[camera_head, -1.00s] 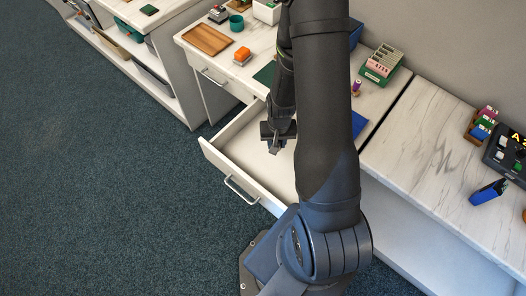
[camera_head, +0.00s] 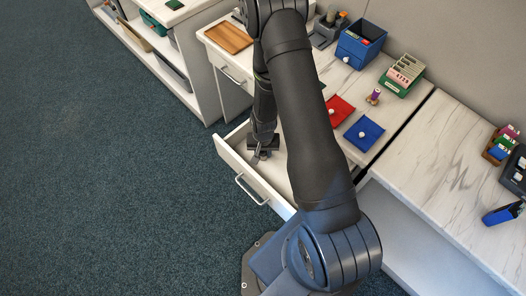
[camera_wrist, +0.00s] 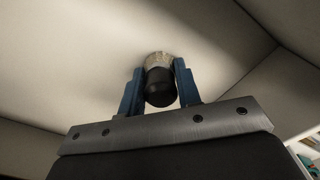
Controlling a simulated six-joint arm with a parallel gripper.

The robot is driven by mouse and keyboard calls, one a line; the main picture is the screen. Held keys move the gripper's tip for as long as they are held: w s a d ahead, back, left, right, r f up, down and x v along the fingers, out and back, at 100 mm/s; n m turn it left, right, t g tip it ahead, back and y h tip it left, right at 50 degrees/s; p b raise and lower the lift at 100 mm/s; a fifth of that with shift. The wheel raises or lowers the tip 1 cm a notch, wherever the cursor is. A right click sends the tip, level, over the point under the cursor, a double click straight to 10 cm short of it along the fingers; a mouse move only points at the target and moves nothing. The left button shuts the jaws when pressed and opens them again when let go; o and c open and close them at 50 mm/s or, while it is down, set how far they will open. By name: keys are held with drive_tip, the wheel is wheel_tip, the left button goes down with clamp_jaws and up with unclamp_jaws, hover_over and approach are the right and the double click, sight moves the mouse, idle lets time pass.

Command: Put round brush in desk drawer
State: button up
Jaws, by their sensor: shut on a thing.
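The desk drawer (camera_head: 228,154) is pulled open, with a white front and a metal handle. My gripper (camera_head: 262,157) is down inside the drawer opening, near its front left part. In the wrist view my gripper (camera_wrist: 160,88) has its blue fingers shut on the round brush (camera_wrist: 160,87). The brush has a black rounded handle toward the camera and a pale end beyond it, over the drawer's pale floor. I cannot tell whether the pale end touches the floor. In the head view the brush is too small and covered to make out.
My arm hides part of the desk and drawer. On the desk are a wooden tray (camera_head: 229,38), a blue box (camera_head: 360,44), a red pad (camera_head: 338,109), a blue pad (camera_head: 364,133) and a green rack (camera_head: 402,75). The drawer floor around the gripper looks clear.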

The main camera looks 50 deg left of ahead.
drive_tip(key=shift+f, duration=0.1)
drive_tip(key=o, duration=1)
drive_tip(key=shift+o, duration=0.2)
wheel_tip(320, 180, up, 12)
drive_tip(key=shift+r, duration=0.1)
idle(0.3)
wheel_tip(320, 180, down, 12)
drive_tip(key=shift+f, duration=0.15)
idle(0.7)
